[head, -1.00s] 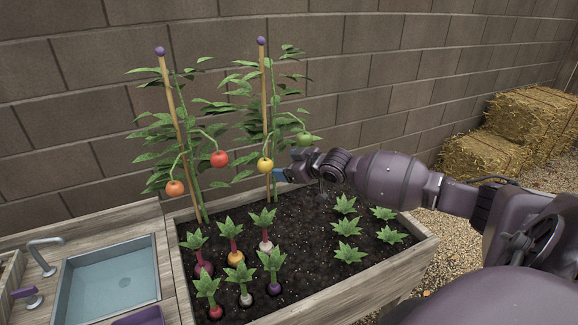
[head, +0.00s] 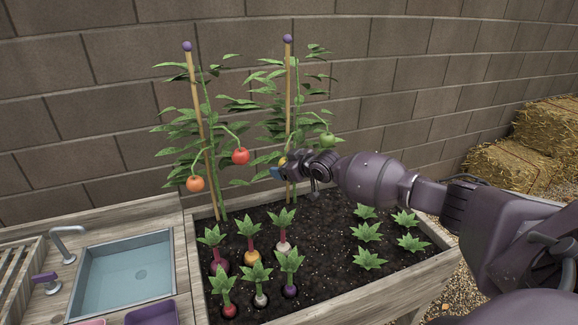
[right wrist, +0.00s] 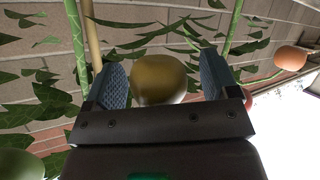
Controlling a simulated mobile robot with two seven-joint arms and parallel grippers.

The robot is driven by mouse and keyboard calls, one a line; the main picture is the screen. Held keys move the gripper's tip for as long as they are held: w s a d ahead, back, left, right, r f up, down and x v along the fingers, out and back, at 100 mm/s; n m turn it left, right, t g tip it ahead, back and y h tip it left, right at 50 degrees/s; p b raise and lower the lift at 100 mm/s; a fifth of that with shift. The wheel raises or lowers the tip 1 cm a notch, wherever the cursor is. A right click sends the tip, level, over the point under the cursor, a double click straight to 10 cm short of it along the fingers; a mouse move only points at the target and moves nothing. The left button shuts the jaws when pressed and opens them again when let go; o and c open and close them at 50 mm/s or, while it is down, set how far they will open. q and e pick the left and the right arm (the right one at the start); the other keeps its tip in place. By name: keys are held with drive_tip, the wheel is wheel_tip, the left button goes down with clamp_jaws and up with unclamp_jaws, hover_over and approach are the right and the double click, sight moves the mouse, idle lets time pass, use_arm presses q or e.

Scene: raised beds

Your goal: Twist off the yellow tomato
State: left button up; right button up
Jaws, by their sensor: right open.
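The yellow tomato (head: 283,161) hangs on the right-hand staked plant (head: 289,110); in the head view my right gripper hides most of it. My right gripper (head: 276,173) reaches in from the right at the tomato's height. In the right wrist view the tomato (right wrist: 160,78) sits between the two blue-grey fingers of the open gripper (right wrist: 163,68), nearer the left finger. I see a narrow gap on the right side; contact on the left is hard to tell. My left gripper is not in view.
A red tomato (head: 240,156) and an orange tomato (head: 195,184) hang to the left, a green tomato (head: 327,139) to the right. Wooden stakes and leaves stand close by. Root vegetables (head: 254,249) grow in the bed below. A sink (head: 125,270) lies left; a block wall stands behind.

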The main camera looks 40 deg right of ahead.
drive_tip(key=c, duration=1.1)
drive_tip(key=shift+r+m, duration=0.1)
drive_tip(key=shift+m, duration=1.1)
drive_tip(key=shift+c, duration=0.2)
drive_tip(key=shift+m, duration=1.2)
drive_tip(key=shift+d+m, duration=0.1)
drive_tip(key=shift+m, duration=1)
